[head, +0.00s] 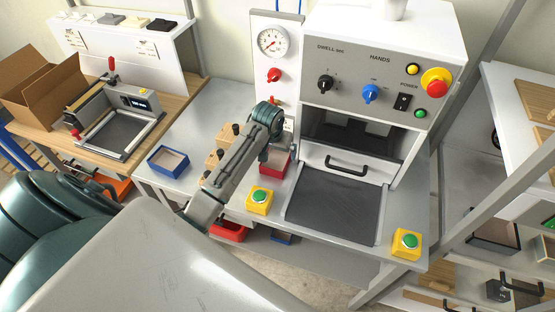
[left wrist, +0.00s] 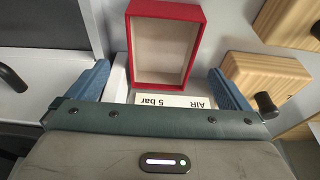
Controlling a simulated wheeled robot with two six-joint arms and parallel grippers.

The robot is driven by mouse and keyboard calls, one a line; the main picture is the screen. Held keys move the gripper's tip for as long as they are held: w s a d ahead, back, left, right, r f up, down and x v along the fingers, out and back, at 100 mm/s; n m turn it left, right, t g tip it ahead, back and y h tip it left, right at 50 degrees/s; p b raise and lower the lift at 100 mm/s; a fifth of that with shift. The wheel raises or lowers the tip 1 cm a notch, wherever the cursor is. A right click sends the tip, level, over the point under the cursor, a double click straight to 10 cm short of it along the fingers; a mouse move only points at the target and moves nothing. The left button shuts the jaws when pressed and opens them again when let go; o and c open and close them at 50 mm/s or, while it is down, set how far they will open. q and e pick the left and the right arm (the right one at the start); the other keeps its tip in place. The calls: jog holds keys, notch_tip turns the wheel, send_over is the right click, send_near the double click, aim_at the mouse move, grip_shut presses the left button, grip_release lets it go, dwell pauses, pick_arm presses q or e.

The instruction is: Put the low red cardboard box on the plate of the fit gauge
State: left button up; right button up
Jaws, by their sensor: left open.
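The low red cardboard box (left wrist: 190,12) is open-topped with a pale inside. In the left wrist view it sits between and beyond my two blue fingertips. In the head view the red box (head: 278,166) stands on the grey bench beside the press, partly hidden by my arm. My left gripper (left wrist: 160,82) is open, one finger to each side of the box's near end, with no visible grip on it. It also shows in the head view (head: 273,150), above the box. The fit gauge (head: 139,101) with its small display and grey plate (head: 118,134) stands on the wooden table at left; the plate looks empty.
A low blue box (head: 168,160) lies on the bench between the gauge and my arm. Wooden blocks (left wrist: 265,80) are close to my gripper's right finger. The press (head: 375,80) stands to the right, with green buttons (head: 260,200) in front. An open carton (head: 40,92) is left of the gauge.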

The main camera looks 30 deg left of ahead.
aim_at(277, 161)
pick_arm(q)
jog(key=shift+a+f, duration=0.1)
jog(key=shift+f, duration=0.1)
jog(key=p+x, duration=0.2)
jog(key=x, duration=0.2)
jog(key=shift+w+p, duration=0.1)
jog(key=shift+p, duration=0.25)
jog(key=shift+w+a+f, duration=0.1)
jog(key=shift+w+f, duration=0.05)
jog(key=shift+f, duration=0.25)
jog(key=c, duration=1.1)
